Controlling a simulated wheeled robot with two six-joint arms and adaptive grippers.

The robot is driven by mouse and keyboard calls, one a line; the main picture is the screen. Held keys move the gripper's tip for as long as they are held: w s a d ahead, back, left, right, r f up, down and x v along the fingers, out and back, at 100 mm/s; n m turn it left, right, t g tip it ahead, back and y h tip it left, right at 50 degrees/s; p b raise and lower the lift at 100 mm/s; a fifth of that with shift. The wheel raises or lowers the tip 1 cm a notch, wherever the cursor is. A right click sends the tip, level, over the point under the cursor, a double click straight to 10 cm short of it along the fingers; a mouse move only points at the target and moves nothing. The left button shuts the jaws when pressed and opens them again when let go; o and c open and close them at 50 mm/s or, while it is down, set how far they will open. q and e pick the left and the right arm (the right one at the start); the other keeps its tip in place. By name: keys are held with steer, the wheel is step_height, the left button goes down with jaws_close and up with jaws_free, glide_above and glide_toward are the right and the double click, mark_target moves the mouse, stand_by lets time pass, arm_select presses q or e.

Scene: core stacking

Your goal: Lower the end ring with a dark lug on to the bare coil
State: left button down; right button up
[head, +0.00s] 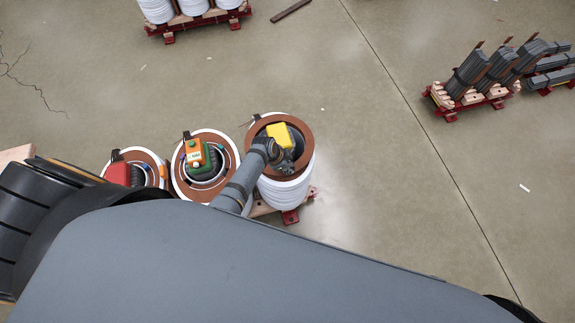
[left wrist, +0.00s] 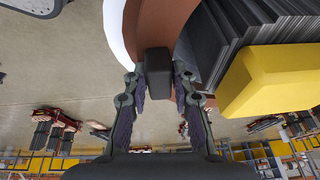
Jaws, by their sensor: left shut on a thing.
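The brown end ring (head: 306,141) lies over the white bare coil (head: 290,190) at the right end of a row of three coils. It surrounds a core with a yellow block (head: 278,137). My left gripper (head: 284,165) reaches over the ring's near side. In the left wrist view its fingers (left wrist: 158,85) are shut on the dark lug (left wrist: 157,65) of the brown ring (left wrist: 160,20). The coil's white edge (left wrist: 115,30) shows beside the ring. I cannot tell whether the ring touches the coil. My right gripper is out of view.
Two coils with brown rings stand to the left, one with an orange and green top (head: 203,160), one with a red top (head: 117,174). White coils on a red stand (head: 197,20) are at the back. Stacked dark bars (head: 480,72) stand far right.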

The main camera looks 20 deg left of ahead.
arm_select(q)
steer(key=shift+f+b, duration=0.6)
steer(key=shift+f, duration=0.25)
steer(key=c, duration=1)
jaws_free()
steer(key=shift+r, duration=0.15)
steer(key=v, duration=1.1)
steer(key=shift+s+a+r, duration=0.2)
steer(key=shift+r, duration=0.15)
